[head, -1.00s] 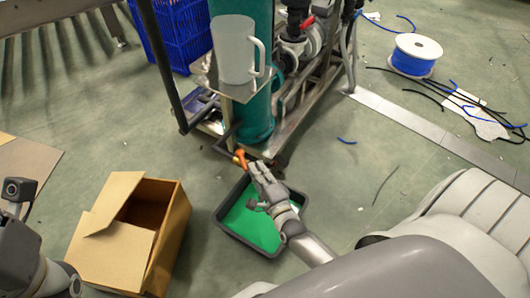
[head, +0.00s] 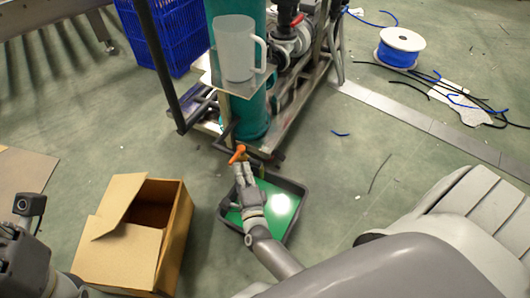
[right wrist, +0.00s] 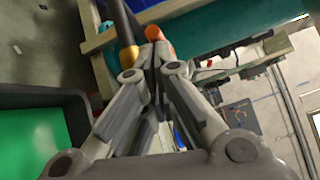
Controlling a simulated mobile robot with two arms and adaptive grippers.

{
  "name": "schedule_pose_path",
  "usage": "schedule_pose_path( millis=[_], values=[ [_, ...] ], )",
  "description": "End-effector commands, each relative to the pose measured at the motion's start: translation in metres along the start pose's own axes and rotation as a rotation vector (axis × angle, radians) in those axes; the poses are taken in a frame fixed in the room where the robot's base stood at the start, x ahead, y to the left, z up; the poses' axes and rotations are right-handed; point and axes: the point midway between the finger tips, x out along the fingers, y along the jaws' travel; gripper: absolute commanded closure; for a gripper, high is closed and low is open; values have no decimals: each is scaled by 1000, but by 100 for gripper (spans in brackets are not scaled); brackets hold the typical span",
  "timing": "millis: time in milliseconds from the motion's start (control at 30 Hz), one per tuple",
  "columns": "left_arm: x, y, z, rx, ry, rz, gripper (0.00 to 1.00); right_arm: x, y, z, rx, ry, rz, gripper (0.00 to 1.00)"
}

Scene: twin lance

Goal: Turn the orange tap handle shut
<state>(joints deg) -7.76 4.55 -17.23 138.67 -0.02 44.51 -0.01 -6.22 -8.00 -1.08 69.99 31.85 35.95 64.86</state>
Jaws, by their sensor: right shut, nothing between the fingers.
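The orange tap handle (head: 238,153) is on a dark pipe at the foot of the teal column, above a black tray (head: 292,184) of green liquid. It slants down to the left. My right gripper (head: 244,166) is shut and empty, its tips close below the handle; touching or not I cannot tell. In the right wrist view the shut fingers (right wrist: 150,70) point toward the orange handle (right wrist: 154,33), with the brass tap body (right wrist: 128,56) just left. My left arm shows at the left edge, but its fingers are out of view.
An open cardboard box (head: 182,215) stands left of the tray. A clear jug (head: 234,50) sits on a small shelf (head: 236,90) above the tap. A blue crate (head: 165,35) is behind. The floor right of the tray is mostly clear.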

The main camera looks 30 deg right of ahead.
Motion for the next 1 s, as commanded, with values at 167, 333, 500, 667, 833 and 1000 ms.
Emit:
schedule_pose_path(
  millis=[167,333,500,667,833,1000],
  values=[
    [0,0,0,0,0,0,67,1,0,4,0,-1,-1,100],
    [0,0,0,0,0,0,67,1,0,5,0,-2,-1,100],
    [0,0,0,0,0,0,67,1,0,6,0,-3,-1,100],
    [1,0,0,1,3,1,67,2,0,6,0,-4,-1,100],
    [2,0,-1,2,6,2,67,0,-1,1,1,-4,0,100],
    [1,0,0,1,4,1,67,-1,-4,-16,-2,0,-2,100]
  ],
)
